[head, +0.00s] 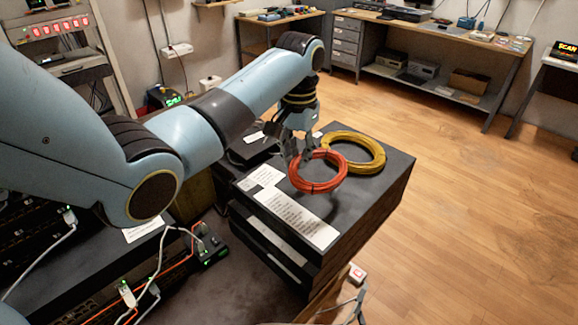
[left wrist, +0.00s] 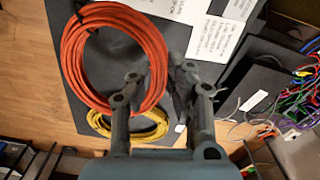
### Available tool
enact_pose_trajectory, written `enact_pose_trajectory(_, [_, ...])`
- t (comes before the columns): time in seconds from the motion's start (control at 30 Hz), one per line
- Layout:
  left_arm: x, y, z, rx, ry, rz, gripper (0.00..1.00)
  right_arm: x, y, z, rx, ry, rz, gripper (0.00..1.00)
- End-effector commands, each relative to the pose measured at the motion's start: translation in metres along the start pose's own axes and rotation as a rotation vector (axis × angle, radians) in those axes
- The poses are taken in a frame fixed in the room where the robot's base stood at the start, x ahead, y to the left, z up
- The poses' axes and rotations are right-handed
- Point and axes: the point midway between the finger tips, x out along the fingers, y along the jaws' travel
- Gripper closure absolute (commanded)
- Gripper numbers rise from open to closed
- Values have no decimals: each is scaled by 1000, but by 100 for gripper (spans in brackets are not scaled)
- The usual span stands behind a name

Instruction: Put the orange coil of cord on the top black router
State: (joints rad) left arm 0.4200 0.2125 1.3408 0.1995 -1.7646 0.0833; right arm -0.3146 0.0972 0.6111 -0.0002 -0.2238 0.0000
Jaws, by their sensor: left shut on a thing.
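The orange coil of cord (head: 338,180) is a round loop with dark ties, over the top black router (head: 375,190). My left gripper (head: 296,155) is shut on the coil's left side. In the left wrist view the fingers (left wrist: 160,88) close at the edge of the orange coil (left wrist: 72,60), and it looks larger and nearer than the yellow coil. It seems held a little above the router's top (left wrist: 115,48); I cannot tell the exact gap. The right gripper is not in view.
A yellow coil (head: 376,164) lies on the router's top behind the orange one. White paper labels (head: 290,215) lie on its left and front part. Cabled equipment (head: 208,250) stands at the lower left. The wooden floor (head: 470,200) at right is open.

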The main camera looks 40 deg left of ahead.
Motion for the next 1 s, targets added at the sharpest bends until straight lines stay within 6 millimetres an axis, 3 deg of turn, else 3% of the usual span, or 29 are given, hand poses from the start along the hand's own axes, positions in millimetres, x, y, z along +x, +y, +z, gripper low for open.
enact_pose_trajectory(0.13, [12,-21,7,-1,-1,0,100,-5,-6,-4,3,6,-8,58])
enact_pose_trajectory(0.27, [19,-26,9,0,-1,2,100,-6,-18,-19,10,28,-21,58])
enact_pose_trajectory(0.4, [41,-25,10,-1,-3,2,100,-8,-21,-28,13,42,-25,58])
enact_pose_trajectory(0.53, [55,-25,9,-1,0,2,100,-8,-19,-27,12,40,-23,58])
enact_pose_trajectory(0.83, [58,-25,9,0,0,1,100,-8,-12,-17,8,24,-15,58])
enact_pose_trajectory(0.87, [58,-25,9,0,0,1,84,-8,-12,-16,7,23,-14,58])
enact_pose_trajectory(1.0, [58,-25,9,0,0,1,66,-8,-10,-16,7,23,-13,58])
